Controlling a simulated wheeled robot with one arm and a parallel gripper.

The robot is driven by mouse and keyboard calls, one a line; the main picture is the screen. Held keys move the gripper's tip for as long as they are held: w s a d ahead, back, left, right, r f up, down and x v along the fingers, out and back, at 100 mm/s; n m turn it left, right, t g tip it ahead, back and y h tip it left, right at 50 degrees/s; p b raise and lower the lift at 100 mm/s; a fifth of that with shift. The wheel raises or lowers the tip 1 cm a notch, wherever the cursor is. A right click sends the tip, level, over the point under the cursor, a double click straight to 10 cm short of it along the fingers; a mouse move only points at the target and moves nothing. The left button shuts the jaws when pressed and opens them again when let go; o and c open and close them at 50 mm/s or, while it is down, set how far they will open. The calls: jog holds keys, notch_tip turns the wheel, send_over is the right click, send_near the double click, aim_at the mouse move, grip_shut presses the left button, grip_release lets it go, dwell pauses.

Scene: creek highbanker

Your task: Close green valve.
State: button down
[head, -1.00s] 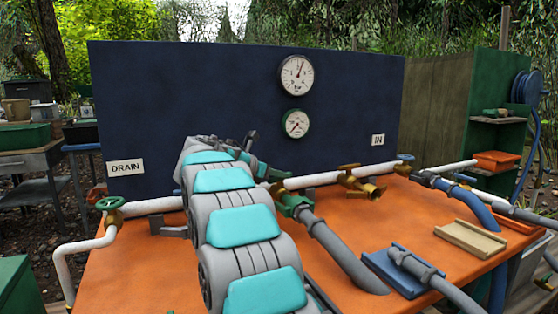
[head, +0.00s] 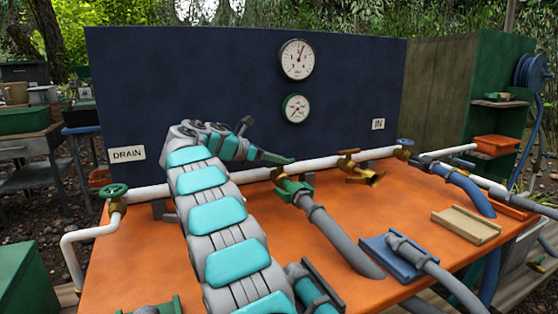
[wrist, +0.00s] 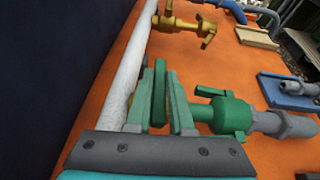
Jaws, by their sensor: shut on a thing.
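The green valve (head: 291,188) sits on a branch of the white pipe, with a grey hose running from it toward the front. In the wrist view its green body (wrist: 230,114) lies right of my fingers. My gripper (wrist: 161,85) has two green fingers, shut around an upright green piece between them, which appears to be the valve's lever. It lies roughly along the white pipe (wrist: 120,80). In the head view my gripper (head: 272,157) is just above the valve and points right. The lever's joint to the body is partly hidden by a finger.
A brass valve (head: 352,167) stands to the right on the same pipe. A green handwheel (head: 115,191) is at the left near the DRAIN sign (head: 126,154). The dark blue panel (head: 190,80) with two gauges rises behind. The orange table (head: 340,205) also holds blue and tan trays.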

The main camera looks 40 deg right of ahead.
jog(key=shift+m+g, duration=0.4)
dwell(0.5)
jog(key=c, duration=0.8)
grip_release()
